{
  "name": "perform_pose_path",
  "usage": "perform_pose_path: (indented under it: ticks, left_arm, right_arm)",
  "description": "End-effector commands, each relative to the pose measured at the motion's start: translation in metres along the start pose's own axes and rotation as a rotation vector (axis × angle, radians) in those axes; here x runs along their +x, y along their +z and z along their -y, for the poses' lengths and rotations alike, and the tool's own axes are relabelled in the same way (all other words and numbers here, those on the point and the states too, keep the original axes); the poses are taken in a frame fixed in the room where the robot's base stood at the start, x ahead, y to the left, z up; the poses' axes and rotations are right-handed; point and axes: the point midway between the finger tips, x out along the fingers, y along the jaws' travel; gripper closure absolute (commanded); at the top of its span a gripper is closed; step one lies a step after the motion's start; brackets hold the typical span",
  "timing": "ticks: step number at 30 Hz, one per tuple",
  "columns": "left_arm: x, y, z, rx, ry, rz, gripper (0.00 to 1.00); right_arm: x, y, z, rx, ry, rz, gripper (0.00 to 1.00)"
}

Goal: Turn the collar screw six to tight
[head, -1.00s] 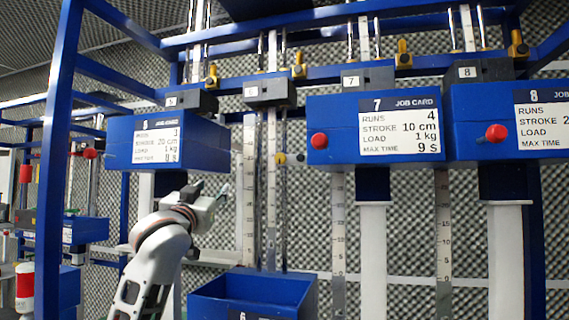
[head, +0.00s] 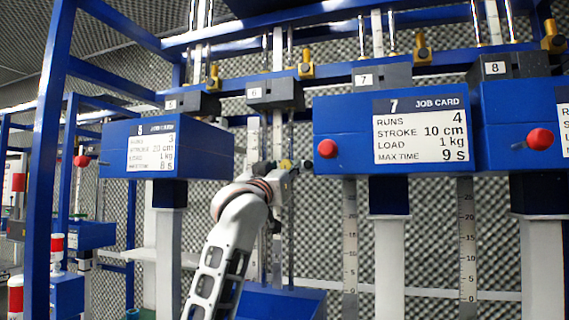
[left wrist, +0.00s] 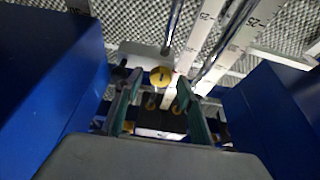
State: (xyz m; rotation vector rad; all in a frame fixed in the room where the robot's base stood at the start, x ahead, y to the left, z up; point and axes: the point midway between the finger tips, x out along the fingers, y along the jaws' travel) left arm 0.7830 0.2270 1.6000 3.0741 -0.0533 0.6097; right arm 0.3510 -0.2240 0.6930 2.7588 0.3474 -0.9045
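The collar screw at station six is a small round yellow knob with a dark mark on its face. In the left wrist view the collar screw (left wrist: 161,77) sits between the two fingertips of my left gripper (left wrist: 158,80), with a gap on both sides. The fingers are open and empty; whether the knob lies level with the tips or beyond them I cannot tell. In the head view my left gripper (head: 290,168) is at the station six rods, below the black block marked 6 (head: 273,93). The collar screw's yellow (head: 286,164) shows there, partly hidden. My right gripper is not in view.
The blue job-card box 7 (head: 345,110) with a red button (head: 327,148) stands close right of my left gripper. The blue box 5 (head: 195,150) stands to its left. Rods and a ruler (left wrist: 240,35) run behind the knob.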

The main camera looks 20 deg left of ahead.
Motion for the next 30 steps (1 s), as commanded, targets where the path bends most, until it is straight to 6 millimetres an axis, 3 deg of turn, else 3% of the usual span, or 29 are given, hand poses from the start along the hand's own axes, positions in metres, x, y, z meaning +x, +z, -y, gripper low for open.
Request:
perform_pose_path:
  ticks: [12,16,17,30]
  left_arm:
    - [0.0085,0.0002,0.0005,0.001,-0.001,-0.001,0.61]
    - [0.0084,0.0002,0.0006,0.001,-0.001,-0.001,0.95]
    - [0.0084,0.0002,0.0005,0.001,-0.001,-0.001,0.99]
    - [0.0084,-0.0001,0.0020,0.065,0.024,-0.001,0.99]
  right_arm:
    - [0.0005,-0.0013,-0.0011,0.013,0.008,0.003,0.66]
    - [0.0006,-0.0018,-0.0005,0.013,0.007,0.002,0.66]
    - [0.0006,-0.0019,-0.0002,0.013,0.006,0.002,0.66]
    - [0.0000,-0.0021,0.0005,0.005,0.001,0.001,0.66]
